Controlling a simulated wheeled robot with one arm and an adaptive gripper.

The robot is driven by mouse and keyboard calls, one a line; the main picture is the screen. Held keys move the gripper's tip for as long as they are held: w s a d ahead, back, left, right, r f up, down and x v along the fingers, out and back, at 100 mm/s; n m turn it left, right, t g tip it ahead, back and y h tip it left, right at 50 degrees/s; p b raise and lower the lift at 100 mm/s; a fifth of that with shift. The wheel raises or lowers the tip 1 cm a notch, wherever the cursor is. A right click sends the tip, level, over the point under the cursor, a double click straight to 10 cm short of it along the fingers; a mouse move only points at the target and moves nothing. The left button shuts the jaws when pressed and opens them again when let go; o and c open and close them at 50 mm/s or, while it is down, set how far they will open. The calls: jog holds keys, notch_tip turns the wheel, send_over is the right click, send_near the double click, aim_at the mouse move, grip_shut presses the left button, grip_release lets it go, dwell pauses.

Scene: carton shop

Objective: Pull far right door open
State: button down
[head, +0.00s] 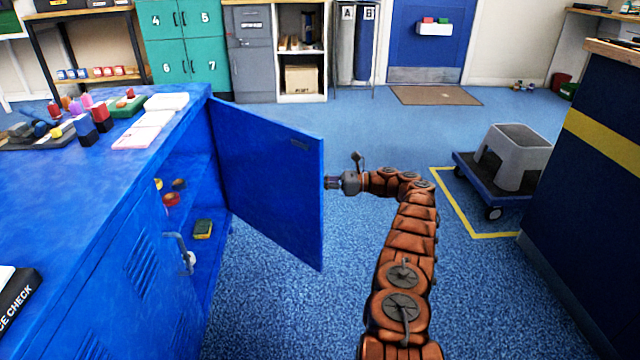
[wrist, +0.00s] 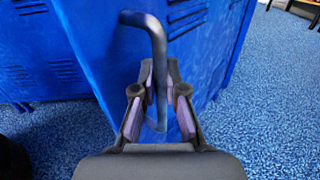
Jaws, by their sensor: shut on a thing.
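The far right door (head: 268,180) of the blue cabinet stands swung wide open in the head view, sticking out from the cabinet front. Its inner face is toward the head camera. My gripper (head: 334,183) is at the door's outer side, near its free edge. In the wrist view, my gripper (wrist: 160,90) is shut on the grey bent door handle (wrist: 150,32), with a finger on each side of it. The door's blue outer face (wrist: 100,30) with vent slots lies behind the handle. In the head view the handle is hidden behind the door.
The open compartment's shelf (head: 205,265) holds a few small items. The neighbouring door (head: 150,280) is closed, with its own handle (head: 183,253). A blue cart (head: 470,185) carrying a grey step stool (head: 512,155) stands at the right. Blue floor around the door is clear.

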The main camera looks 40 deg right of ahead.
jog(key=c, duration=1.2)
grip_release()
